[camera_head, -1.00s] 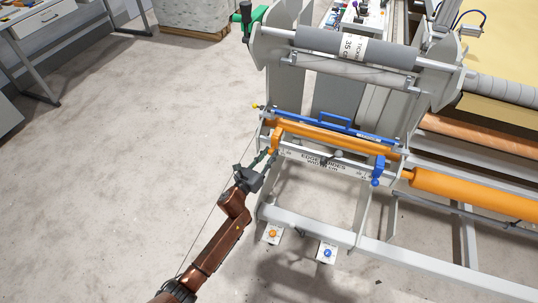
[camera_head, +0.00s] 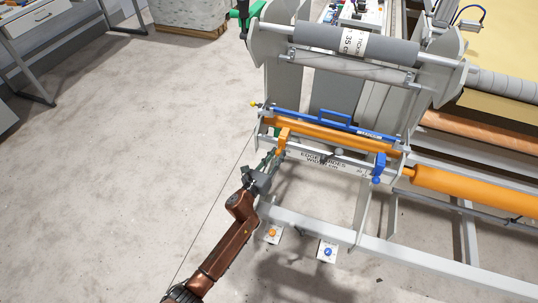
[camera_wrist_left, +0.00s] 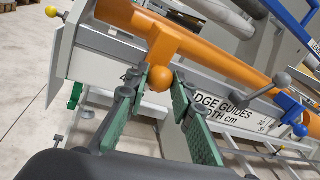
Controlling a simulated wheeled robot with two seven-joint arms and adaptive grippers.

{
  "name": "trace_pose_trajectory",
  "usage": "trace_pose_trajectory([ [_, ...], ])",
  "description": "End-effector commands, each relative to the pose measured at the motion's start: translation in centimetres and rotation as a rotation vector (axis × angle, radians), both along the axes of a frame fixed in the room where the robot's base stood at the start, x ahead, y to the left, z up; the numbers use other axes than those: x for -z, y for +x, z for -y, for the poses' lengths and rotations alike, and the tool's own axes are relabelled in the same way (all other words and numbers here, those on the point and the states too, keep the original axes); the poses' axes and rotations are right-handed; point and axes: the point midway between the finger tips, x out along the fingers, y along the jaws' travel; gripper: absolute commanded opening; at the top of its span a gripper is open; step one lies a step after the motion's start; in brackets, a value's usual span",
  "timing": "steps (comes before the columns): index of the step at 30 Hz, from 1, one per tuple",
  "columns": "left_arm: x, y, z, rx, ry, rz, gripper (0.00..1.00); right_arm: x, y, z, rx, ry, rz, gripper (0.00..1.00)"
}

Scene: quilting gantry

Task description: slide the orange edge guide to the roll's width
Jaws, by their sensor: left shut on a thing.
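The orange edge guide (camera_head: 283,137) sits on the rail near the left end of the scale bar (camera_head: 340,164) marked "EDGE GUIDES WIDTH cm". It also shows in the left wrist view (camera_wrist_left: 163,45), with a round orange knob hanging below it. My left gripper (camera_head: 273,160) is shut on this knob, its green-padded fingers on either side in the wrist view (camera_wrist_left: 162,84). The grey roll (camera_head: 320,38) above carries a label that reads 35 cm. A blue edge guide (camera_head: 379,168) stands near the scale's right end, by the 35 mark. My right gripper is out of view.
An orange bar (camera_head: 340,139) runs just behind the guides, with a blue handled bar (camera_head: 335,119) beyond it. Below are orange and blue button boxes (camera_head: 327,250).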

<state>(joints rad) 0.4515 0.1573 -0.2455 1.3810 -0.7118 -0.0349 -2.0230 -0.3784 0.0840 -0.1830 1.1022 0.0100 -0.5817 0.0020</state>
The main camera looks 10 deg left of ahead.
Motion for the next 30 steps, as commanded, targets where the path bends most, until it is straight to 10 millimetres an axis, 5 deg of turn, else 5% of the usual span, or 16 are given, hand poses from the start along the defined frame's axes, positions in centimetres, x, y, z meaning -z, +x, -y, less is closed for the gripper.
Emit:
trace_pose_trajectory([
  [2,0.1,-0.1,0.1,0.002,0.000,-0.001,0.00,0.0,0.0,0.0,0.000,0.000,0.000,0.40],
  [3,0.1,-0.1,0.1,0.001,0.000,-0.001,0.23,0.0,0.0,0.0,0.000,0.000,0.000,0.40],
  [10,0.0,-0.1,-0.1,-0.001,0.000,0.000,0.39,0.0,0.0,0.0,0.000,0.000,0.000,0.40],
  [21,0.1,-0.6,-0.5,-0.003,0.001,0.000,0.40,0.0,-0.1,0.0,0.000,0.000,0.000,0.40],
  [30,0.2,-5.8,-2.1,-0.002,0.002,-0.002,0.40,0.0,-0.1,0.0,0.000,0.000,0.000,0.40],
])
